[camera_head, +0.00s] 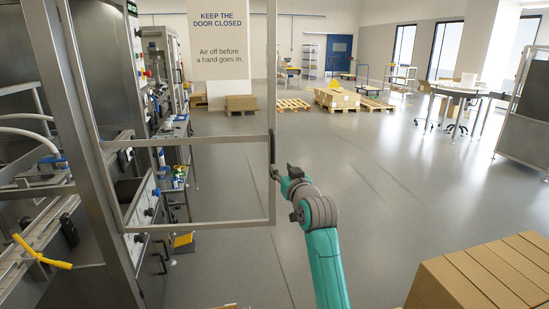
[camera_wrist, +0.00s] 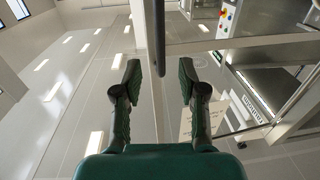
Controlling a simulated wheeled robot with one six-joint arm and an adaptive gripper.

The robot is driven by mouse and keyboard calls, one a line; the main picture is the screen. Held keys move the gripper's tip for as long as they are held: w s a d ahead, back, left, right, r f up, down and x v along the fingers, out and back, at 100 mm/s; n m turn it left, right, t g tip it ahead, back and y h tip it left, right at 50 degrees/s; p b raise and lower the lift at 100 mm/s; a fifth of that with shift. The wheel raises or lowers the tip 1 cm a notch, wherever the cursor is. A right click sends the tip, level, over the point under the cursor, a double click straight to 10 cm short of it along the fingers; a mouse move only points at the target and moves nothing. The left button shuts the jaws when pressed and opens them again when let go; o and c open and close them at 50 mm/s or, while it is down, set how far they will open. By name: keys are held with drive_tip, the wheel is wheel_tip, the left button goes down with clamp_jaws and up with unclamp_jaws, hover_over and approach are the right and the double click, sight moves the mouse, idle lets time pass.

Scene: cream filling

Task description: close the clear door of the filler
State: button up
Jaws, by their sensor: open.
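The clear door (camera_head: 200,224) of the filler (camera_head: 88,140) stands open in the head view. Its metal frame reaches right from the filler's post, and the room shows through its pane. A dark upright handle (camera_head: 272,150) is on its free right edge. My gripper (camera_head: 281,172) is open at the handle's lower end. In the wrist view, the handle (camera_wrist: 153,35) comes down from the top between the two spread fingers of my gripper (camera_wrist: 160,78), with a gap on each side. I cannot tell whether it touches either finger in depth.
A yellow-handled valve (camera_head: 40,252) and hoses are inside the filler at left. Stacked cardboard boxes (camera_head: 490,275) stand at the lower right. The floor (camera_head: 390,200) between is clear. A sign (camera_head: 217,40) shows through the door; pallets and tables are far back.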

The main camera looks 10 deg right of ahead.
sight(273, 157)
drive_tip(key=w, duration=0.7)
drive_tip(key=w+a, duration=0.1)
drive_tip(key=w, duration=0.2)
drive_tip(key=shift+w, duration=0.25)
clamp_jaws()
